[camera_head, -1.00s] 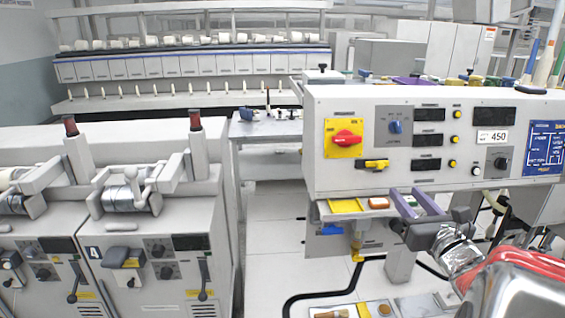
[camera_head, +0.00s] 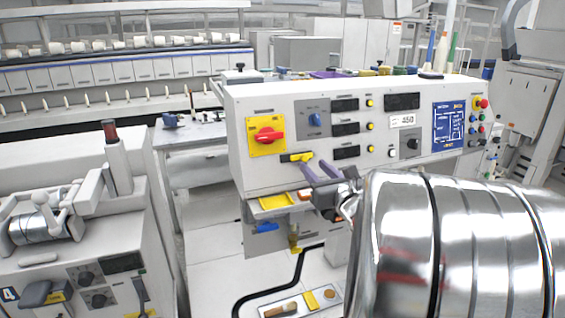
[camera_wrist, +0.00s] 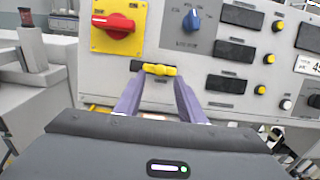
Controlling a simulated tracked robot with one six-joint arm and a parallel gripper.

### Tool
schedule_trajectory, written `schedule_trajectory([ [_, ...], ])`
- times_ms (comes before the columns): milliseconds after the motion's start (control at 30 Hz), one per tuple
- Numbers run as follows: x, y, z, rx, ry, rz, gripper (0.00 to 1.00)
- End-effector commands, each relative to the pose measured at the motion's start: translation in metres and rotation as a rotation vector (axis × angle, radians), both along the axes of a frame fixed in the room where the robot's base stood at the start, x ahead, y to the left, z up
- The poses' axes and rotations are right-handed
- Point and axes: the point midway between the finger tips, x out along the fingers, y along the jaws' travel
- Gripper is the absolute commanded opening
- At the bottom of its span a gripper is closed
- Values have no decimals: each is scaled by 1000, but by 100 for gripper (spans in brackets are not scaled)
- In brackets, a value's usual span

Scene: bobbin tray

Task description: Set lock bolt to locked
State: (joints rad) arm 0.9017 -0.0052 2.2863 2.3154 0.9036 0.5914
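The lock bolt (camera_head: 296,157) is a small yellow bar on a dark mount, on the white panel below the red rotary switch (camera_head: 267,135). In the wrist view the bolt (camera_wrist: 158,69) lies horizontally, with its dark end to the left. My gripper (camera_head: 315,166) has two purple fingers just in front of the panel. The fingers are apart, with the yellow bar showing between their tips in the wrist view; I cannot tell whether they touch it. The gripper looks open and empty.
A blue knob (camera_head: 315,119), displays and small yellow buttons sit right of the switch. A yellow tray (camera_head: 276,202) is below the panel. A grey machine (camera_head: 75,230) stands to the left. Several coloured items lie on top of the panel.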

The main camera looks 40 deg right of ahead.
Motion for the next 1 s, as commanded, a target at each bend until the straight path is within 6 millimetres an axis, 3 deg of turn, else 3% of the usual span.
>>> schedule_trajectory([
  [300, 38, -11, 0, 0, 0, 1, 36],
  [733, 45, -14, 0, 0, 0, -1, 36],
  [1000, 45, -14, 0, 0, 0, -1, 17],
])
